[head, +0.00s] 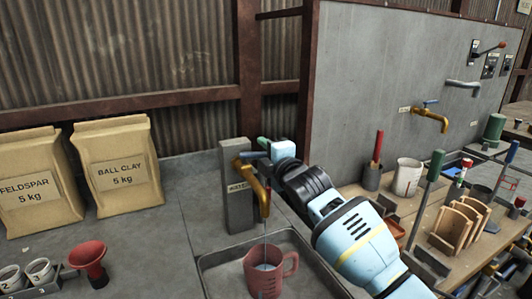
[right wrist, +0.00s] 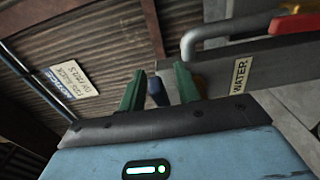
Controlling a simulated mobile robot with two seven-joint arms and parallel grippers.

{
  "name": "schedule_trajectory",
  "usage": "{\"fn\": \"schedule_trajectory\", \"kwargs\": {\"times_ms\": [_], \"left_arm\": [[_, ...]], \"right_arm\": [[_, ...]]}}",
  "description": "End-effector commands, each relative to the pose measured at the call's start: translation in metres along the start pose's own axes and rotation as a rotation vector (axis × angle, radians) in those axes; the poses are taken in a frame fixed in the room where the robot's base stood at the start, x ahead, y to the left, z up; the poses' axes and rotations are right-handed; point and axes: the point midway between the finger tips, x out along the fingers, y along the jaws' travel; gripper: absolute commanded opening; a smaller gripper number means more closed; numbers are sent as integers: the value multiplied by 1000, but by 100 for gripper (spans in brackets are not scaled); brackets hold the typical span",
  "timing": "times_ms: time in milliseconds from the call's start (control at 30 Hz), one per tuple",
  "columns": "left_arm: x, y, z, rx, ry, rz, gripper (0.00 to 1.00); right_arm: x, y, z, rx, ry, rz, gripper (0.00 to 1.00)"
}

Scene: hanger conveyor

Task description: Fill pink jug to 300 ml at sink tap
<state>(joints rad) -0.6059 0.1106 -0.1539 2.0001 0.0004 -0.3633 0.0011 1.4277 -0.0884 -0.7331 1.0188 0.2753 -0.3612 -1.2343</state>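The pink jug (head: 284,279) stands upright in the sink (head: 213,266), under the brass tap (head: 257,186). A thin stream falls from the spout into the jug, and pale liquid shows inside; its level against any marks is too small to read. The tap has a blue lever (head: 252,155). My right gripper (head: 266,146) is at that lever. In the right wrist view its green fingers (right wrist: 160,90) stand apart on either side of the blue lever (right wrist: 154,92), with gaps visible. My left gripper is out of view.
Feldspar (head: 38,186) and ball clay (head: 117,166) bags stand at the back left. A red funnel (head: 90,258) and small cups (head: 40,270) are at the front left. A tool bench (head: 415,225) is on the right. A WATER label (right wrist: 239,76) shows by the tap.

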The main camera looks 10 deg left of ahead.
Motion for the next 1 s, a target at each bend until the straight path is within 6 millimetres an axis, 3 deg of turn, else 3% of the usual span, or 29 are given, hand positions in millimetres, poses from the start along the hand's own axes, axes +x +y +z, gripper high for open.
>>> {"fn": "schedule_trajectory", "kwargs": {"times_ms": [267, 733, 1000], "left_arm": [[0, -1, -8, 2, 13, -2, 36], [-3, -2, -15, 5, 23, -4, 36], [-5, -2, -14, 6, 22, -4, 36]], "right_arm": [[-13, 1, 0, 0, 0, 1, 33], [-66, 0, 1, 0, 0, 0, 33], [-78, 0, 0, -1, -1, -1, 33]]}}
